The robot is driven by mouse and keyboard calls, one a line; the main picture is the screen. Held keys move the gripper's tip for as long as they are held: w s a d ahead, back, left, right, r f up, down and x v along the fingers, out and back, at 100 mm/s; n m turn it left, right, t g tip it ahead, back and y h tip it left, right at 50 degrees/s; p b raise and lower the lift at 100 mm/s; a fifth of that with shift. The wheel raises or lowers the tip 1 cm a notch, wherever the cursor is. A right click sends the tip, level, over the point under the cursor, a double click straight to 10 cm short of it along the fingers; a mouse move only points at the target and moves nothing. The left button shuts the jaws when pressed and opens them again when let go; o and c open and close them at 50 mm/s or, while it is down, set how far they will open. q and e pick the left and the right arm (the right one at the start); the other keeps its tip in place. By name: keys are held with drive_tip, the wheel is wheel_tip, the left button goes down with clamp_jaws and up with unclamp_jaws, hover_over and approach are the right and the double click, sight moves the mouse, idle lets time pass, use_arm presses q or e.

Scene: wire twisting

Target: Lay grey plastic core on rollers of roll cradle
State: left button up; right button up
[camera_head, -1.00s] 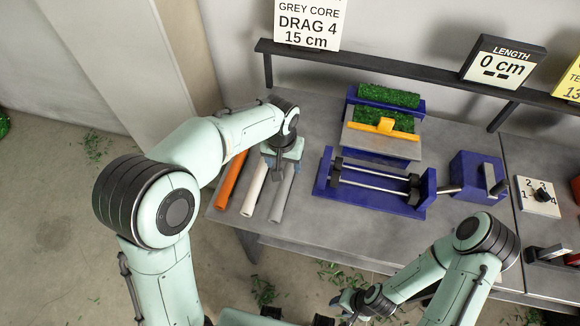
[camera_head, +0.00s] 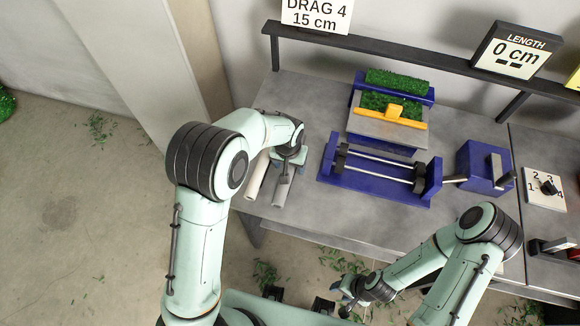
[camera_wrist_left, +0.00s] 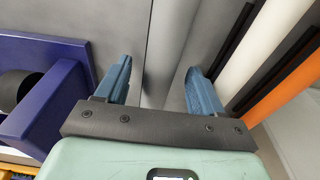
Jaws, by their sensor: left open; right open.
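The grey plastic core (camera_head: 280,193) lies on the table's near left part, beside a white core (camera_head: 257,181). My left gripper (camera_head: 285,168) is over the grey core's far part and hides some of it. In the left wrist view, the open blue fingers (camera_wrist_left: 158,85) stand on either side of the grey core (camera_wrist_left: 168,45), with gaps showing. The blue roll cradle (camera_head: 373,192) with its two metal rollers (camera_head: 378,170) stands to the right, empty. It also shows in the left wrist view (camera_wrist_left: 60,110). My right gripper (camera_head: 347,298) is open and empty, low in front of the table.
An orange core (camera_wrist_left: 285,85) lies beyond the white core (camera_wrist_left: 258,50) in the left wrist view. A green roll and yellow bar (camera_head: 390,112) stand behind the cradle. A blue crank box (camera_head: 482,168) is at its right. Bare table lies between cores and cradle.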

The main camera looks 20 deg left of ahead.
use_arm(q)
drive_tip(key=shift+f, duration=0.3)
drive_tip(key=c, duration=1.2)
drive_tip(key=shift+r, duration=0.1)
